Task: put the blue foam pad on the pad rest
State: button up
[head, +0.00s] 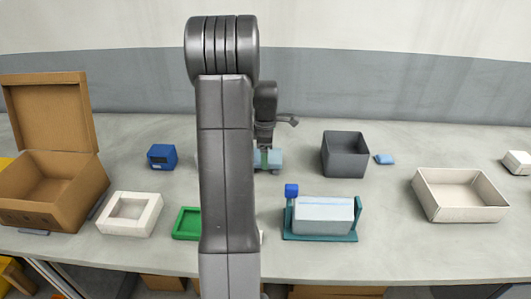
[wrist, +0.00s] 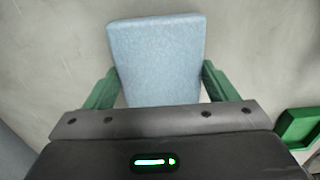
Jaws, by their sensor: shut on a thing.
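The blue foam pad (wrist: 157,60) is light blue and sits between the two green fingers of my gripper (wrist: 160,88). The fingers press on its left and right sides in the wrist view. In the head view my gripper (head: 264,158) holds the pad (head: 275,159) at the middle of the table, partly hidden by my arm. I cannot tell whether the pad touches the table. A green shallow tray (head: 186,223) lies in front and to the left, half hidden by my arm; it also shows in the wrist view (wrist: 296,128). I cannot tell which thing is the pad rest.
A teal stand (head: 320,237) holds a whitish-blue block, with a blue cube at its left. A grey box (head: 345,155) and small blue piece (head: 384,159) stand right. A white frame (head: 130,213), blue box (head: 162,157), cardboard box (head: 55,185) and cream tray (head: 460,195) stand around.

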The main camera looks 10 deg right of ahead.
jog(key=o, duration=0.9)
jog(key=shift+f, duration=0.1)
jog(key=shift+o, duration=0.2)
notch_tip(320, 180, up, 12)
